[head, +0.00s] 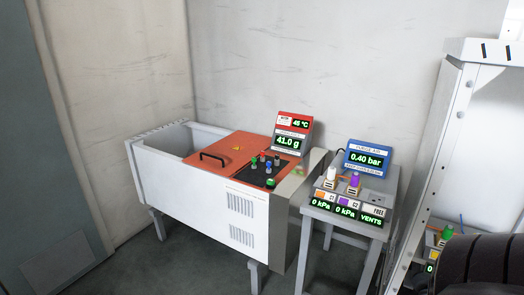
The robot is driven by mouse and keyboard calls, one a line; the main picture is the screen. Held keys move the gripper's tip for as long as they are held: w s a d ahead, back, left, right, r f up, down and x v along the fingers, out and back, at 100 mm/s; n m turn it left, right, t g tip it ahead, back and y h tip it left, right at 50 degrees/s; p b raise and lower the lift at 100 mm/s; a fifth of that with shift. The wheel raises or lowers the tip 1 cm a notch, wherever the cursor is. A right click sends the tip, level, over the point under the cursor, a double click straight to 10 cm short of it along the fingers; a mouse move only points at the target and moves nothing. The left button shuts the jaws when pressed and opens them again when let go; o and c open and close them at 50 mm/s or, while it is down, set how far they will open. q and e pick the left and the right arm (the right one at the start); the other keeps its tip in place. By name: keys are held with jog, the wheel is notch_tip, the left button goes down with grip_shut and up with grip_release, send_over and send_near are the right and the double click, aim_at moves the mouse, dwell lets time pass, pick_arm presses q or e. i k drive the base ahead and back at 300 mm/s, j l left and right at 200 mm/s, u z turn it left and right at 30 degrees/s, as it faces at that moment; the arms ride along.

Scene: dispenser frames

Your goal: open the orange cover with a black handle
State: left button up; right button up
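The orange cover (232,146) lies flat on top of the long white cabinet (205,190), over its middle part. A small yellow warning mark sits on the cover. Its black handle (212,157) is a short raised bar near the cover's front left corner. Nothing touches the handle. Neither of my grippers shows in the head view.
An open basin (165,141) lies left of the cover. Several small bottles stand on a black panel (251,175) to its right, before a red display (291,134). A grey table (375,218) with a blue display (367,158) stands farther right. A dark ribbed shape fills the lower right corner.

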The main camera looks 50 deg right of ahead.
aim_at(224, 157)
jog(key=z, duration=1.3)
jog(key=i+j, duration=0.3)
jog(key=i, duration=0.2)
jog(key=i+j+u, duration=0.1)
jog(key=i+j, duration=0.2)
jog(key=i, duration=0.2)
